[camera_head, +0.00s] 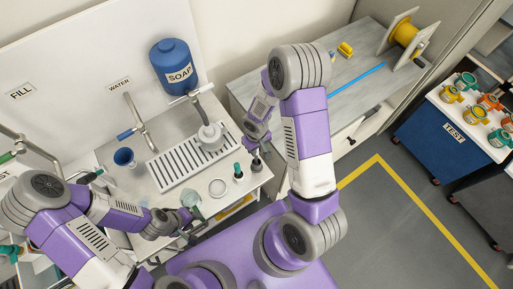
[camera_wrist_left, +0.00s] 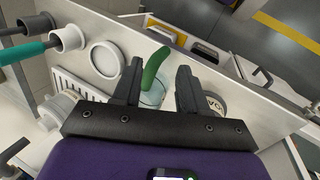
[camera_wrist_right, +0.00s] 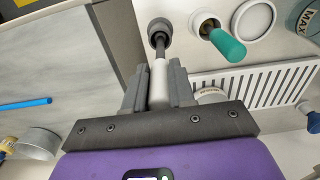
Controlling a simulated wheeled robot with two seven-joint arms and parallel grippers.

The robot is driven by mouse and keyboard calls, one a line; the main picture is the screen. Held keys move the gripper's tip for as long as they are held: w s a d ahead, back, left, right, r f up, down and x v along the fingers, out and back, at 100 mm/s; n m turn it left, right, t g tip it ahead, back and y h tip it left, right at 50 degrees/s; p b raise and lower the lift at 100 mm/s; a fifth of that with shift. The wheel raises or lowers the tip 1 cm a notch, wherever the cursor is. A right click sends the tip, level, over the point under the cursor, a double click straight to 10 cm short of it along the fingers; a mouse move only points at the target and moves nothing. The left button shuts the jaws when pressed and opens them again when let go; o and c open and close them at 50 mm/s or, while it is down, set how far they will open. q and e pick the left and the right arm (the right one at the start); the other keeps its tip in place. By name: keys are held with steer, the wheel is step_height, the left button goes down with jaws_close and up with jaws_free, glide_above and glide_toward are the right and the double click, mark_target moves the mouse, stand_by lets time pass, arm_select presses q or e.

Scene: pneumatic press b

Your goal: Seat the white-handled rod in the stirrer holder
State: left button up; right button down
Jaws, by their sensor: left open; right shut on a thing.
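My right gripper (camera_wrist_right: 156,88) is shut on the white handle of the rod (camera_wrist_right: 159,82). The rod's grey shaft points down from the jaws, and its lower end is at the mouth of a round grey holder (camera_wrist_right: 158,25). I cannot tell how deep it sits. In the head view my right gripper (camera_head: 254,145) is over the sink counter's right end. A teal-handled tool (camera_wrist_right: 227,46) stands in a cup beside the holder.
A white round dish (camera_head: 217,187) and a slotted drain rack (camera_head: 180,164) lie on the counter. A blue cup (camera_head: 124,157) and taps stand further left. A grey worktop (camera_head: 345,75) with a blue rod (camera_head: 357,81) is at the right.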

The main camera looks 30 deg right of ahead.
steer(key=c, duration=0.9)
jaws_free()
steer(key=shift+c, duration=0.2)
step_height(320, 180, up, 7)
steer(key=shift+s+r, duration=0.1)
steer(key=shift+r, duration=0.05)
